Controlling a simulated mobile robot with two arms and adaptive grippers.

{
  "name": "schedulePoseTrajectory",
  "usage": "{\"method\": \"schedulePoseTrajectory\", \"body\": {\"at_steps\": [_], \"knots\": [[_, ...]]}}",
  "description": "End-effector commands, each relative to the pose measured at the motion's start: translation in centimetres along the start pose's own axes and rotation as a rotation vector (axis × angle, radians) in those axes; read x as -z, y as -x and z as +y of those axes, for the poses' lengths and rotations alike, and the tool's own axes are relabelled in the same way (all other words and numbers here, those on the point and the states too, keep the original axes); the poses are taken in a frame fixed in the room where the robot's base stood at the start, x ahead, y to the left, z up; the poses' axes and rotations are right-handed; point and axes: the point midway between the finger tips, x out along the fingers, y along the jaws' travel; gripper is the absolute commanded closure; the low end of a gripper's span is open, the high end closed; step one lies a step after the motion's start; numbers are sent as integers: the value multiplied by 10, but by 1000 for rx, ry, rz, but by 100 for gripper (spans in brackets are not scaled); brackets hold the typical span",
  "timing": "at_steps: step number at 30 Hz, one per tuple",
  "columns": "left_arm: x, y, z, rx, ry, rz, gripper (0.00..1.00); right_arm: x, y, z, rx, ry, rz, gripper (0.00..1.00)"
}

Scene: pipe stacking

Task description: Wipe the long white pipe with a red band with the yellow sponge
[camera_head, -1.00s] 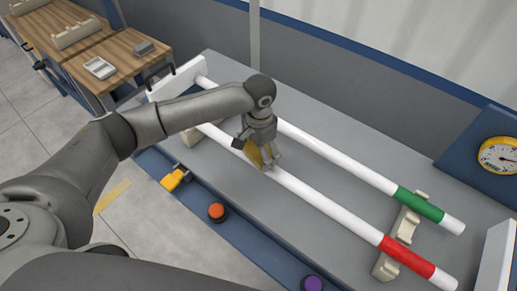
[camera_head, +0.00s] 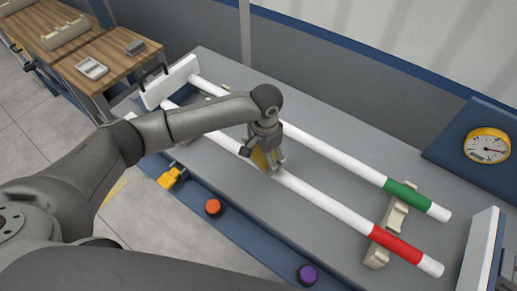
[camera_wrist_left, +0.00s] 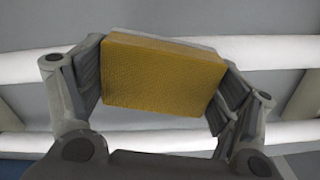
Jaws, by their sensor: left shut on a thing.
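The long white pipe with a red band (camera_head: 330,207) lies across the grey bench, its red-banded end at the lower right. My left gripper (camera_head: 268,162) is over the middle of this pipe. It is shut on the yellow sponge (camera_head: 258,159), which appears to be at the pipe's surface; exact contact is partly hidden by the fingers. In the left wrist view the sponge (camera_wrist_left: 162,77) is clamped between both fingers, with white pipes (camera_wrist_left: 270,52) crossing behind. A second white pipe with a green band (camera_head: 340,160) lies parallel, farther back. My right gripper is not in view.
Pale cradles (camera_head: 392,222) support the pipes near the banded ends. A white end plate (camera_head: 170,82) stands at the far left. A yellow gauge (camera_head: 487,146) is at the right. Orange (camera_head: 213,207) and purple (camera_head: 307,273) knobs and a yellow clamp-like part (camera_head: 171,177) line the front edge.

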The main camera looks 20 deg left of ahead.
Motion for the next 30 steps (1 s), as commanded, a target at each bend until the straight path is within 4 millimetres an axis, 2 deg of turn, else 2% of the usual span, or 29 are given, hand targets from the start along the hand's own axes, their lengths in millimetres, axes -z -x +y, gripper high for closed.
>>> {"method": "schedulePoseTrajectory", "body": {"at_steps": [8, 21, 30], "knots": [[-2, -2, -5, 1, 3, -2, 35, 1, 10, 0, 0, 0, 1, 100], [-11, -2, -38, 1, 3, -2, 35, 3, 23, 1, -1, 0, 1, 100], [-11, -3, -39, 0, 1, -1, 35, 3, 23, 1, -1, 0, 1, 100]]}}
